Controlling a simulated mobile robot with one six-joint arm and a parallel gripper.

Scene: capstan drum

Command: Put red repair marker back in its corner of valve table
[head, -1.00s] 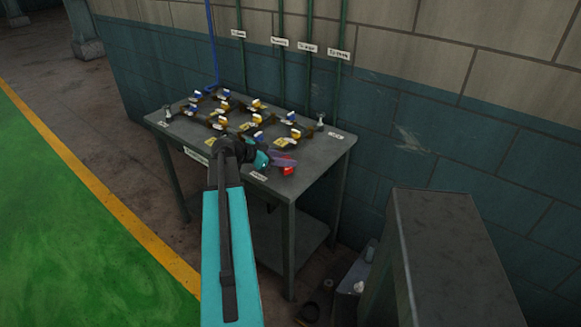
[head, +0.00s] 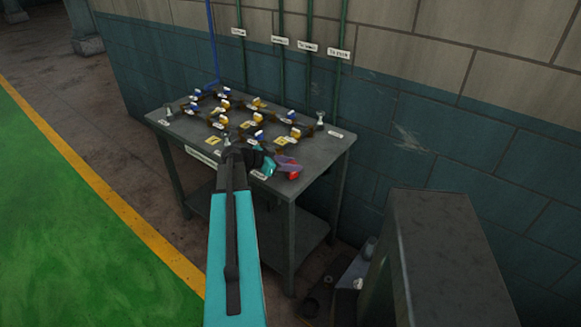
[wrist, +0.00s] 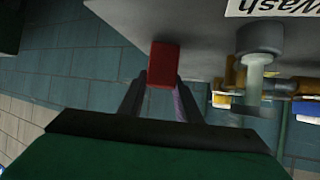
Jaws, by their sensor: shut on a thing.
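The red repair marker (head: 294,176) is at the near right part of the valve table (head: 322,157) in the head view. My gripper (head: 287,168) reaches over the table from the left and is shut on it. In the wrist view the red marker (wrist: 163,62) shows as a small red block between the two fingertips (wrist: 160,88). The grey tabletop (wrist: 200,30) fills the area beyond it. I cannot tell whether the marker touches the table. Its lower side is hidden.
Several blue and yellow valves (head: 257,104) on brown pipes fill the middle of the table. Pale pegs stand near corners, one at the back right (head: 320,117). A pale peg (wrist: 258,70) beside a "Wash" label (wrist: 268,7) shows in the wrist view. A dark cabinet (head: 450,240) stands at right.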

